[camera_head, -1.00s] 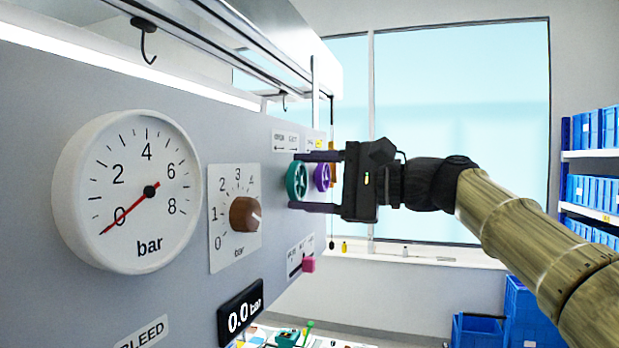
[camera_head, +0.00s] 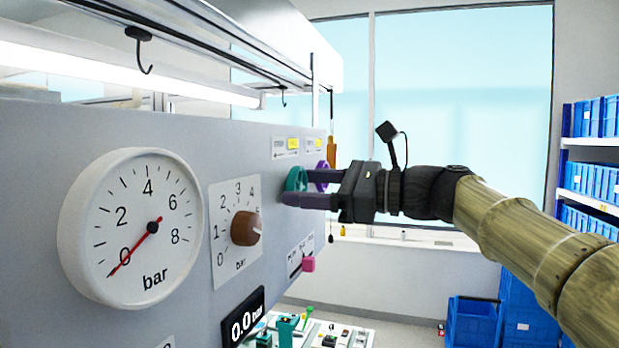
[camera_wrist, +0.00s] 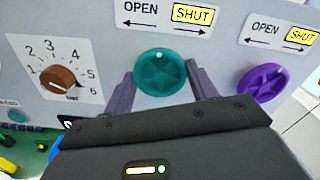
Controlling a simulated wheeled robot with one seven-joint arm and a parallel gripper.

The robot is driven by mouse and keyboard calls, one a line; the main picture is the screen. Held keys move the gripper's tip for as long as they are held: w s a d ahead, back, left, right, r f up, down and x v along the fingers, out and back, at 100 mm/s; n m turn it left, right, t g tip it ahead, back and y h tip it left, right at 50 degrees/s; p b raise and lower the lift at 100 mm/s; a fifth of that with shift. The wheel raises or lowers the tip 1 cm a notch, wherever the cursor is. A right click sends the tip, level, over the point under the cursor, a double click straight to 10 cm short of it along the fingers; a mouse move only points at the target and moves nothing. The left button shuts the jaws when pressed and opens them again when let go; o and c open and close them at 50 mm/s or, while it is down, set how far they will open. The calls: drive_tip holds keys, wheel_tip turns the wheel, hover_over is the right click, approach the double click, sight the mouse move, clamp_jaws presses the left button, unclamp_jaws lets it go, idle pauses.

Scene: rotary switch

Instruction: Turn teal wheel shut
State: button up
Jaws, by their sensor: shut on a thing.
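The teal wheel (camera_head: 296,179) is on the grey panel, and the wrist view shows it face-on (camera_wrist: 160,72). A small white mark sits near its top. My gripper (camera_wrist: 160,85) is shut on the wheel, with one purple finger on each side of its rim. In the head view my gripper (camera_head: 303,187) reaches it from the right, and a finger hides part of the wheel. Above the wheel, the OPEN/SHUT label (camera_wrist: 163,14) has SHUT in yellow.
A purple wheel (camera_wrist: 263,82) sits close to the right finger; its label also has SHUT in yellow. Left are a brown knob (camera_head: 246,228) and a gauge (camera_head: 131,228) near 0 bar. A pink slider (camera_head: 308,264) is lower on the panel. Hooks (camera_head: 141,52) hang above.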

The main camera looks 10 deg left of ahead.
drive_tip(key=shift+f+m+p, duration=0.1)
drive_tip(key=shift+m+p, duration=0.25)
drive_tip(key=shift+m, duration=0.45)
drive_tip(key=shift+f, duration=0.1)
drive_tip(key=o, duration=1)
drive_tip(key=s+d+b, duration=0.1)
drive_tip(key=d+b, duration=0.4)
drive_tip(key=d, duration=1.2)
drive_tip(key=shift+d, duration=0.2)
drive_tip(key=shift+s, duration=0.1)
